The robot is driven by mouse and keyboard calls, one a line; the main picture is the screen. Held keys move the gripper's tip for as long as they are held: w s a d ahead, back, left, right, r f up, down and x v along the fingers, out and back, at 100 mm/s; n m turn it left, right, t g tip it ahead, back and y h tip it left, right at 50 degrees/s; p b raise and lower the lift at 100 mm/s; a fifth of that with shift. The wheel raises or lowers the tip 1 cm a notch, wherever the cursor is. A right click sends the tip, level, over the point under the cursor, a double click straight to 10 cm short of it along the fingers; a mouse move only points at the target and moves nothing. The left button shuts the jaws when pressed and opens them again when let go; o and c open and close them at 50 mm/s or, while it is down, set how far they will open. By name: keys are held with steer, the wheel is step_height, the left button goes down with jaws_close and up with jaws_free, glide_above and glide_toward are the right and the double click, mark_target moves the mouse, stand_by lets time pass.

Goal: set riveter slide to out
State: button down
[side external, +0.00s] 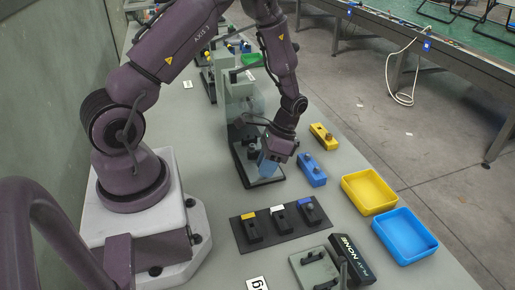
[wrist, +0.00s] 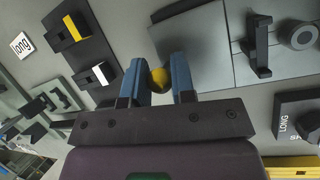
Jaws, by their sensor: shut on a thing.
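The riveter (side external: 238,95) is a pale grey-green upright machine on a dark base in the side external view. A light plate lies at its front, partly hidden by my gripper. My gripper (side external: 268,167) is low over this plate, its blue fingers pointing down. The knob is at the edge of a grey plate (wrist: 190,40). The part below the knob is hidden, so I cannot tell the slide's position.
A black rack (side external: 268,235) with three small blocks lies in front. A yellow block (side external: 323,136) and a blue block (side external: 312,170) are to the right, then a yellow tray (side external: 348,185) and a blue tray (side external: 384,229). A dark lettered box (side external: 350,262) stands at the front.

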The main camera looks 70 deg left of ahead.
steer(key=shift+d, duration=1.5)
steer(key=c, duration=1)
jaws_free()
steer(key=shift+o, duration=0.2)
steer(key=shift+a, duration=0.1)
steer(key=shift+w+r, duration=0.1)
steer(key=shift+w+a+r, duration=0.1)
steer(key=shift+w+r, duration=0.05)
steer(key=shift+r, duration=0.2)
steer(key=v, duration=1.2)
